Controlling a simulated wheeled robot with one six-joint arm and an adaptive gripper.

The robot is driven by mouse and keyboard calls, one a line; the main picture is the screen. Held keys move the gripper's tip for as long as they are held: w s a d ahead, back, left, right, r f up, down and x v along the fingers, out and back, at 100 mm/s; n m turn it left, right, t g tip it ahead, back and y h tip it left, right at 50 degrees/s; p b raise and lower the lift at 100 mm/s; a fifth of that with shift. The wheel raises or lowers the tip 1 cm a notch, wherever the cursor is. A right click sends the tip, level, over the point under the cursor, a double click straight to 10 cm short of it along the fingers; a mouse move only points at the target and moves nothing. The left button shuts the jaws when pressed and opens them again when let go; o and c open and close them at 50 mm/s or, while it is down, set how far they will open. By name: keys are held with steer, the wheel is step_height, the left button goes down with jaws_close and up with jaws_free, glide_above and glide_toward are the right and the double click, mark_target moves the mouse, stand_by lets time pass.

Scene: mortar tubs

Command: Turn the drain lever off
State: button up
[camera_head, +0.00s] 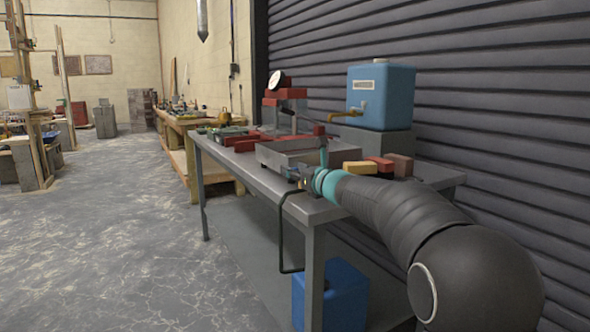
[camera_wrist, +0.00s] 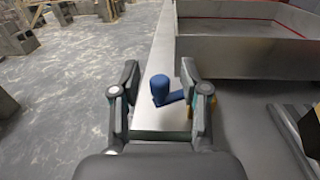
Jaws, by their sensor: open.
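The drain lever shows in the wrist view as a blue rounded knob (camera_wrist: 160,89) on a short blue arm. It appears between the two fingers of my gripper (camera_wrist: 159,72), which is open and empty. The lever's arm runs right and passes out of sight behind the right finger, where a bit of brass-coloured fitting shows. I cannot tell whether either finger touches the lever. In the head view my gripper (camera_head: 303,180) is at the bench's front edge, by the metal tray (camera_head: 285,157); the lever is too small to make out there.
The steel bench (camera_head: 245,160) holds a blue tank (camera_head: 382,95) with a brass tap, several bricks (camera_head: 360,168) and a red press with a dial (camera_head: 285,95).

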jaws_close()
steer(key=shift+a+f+b, duration=0.1)
steer(key=shift+b, duration=0.25)
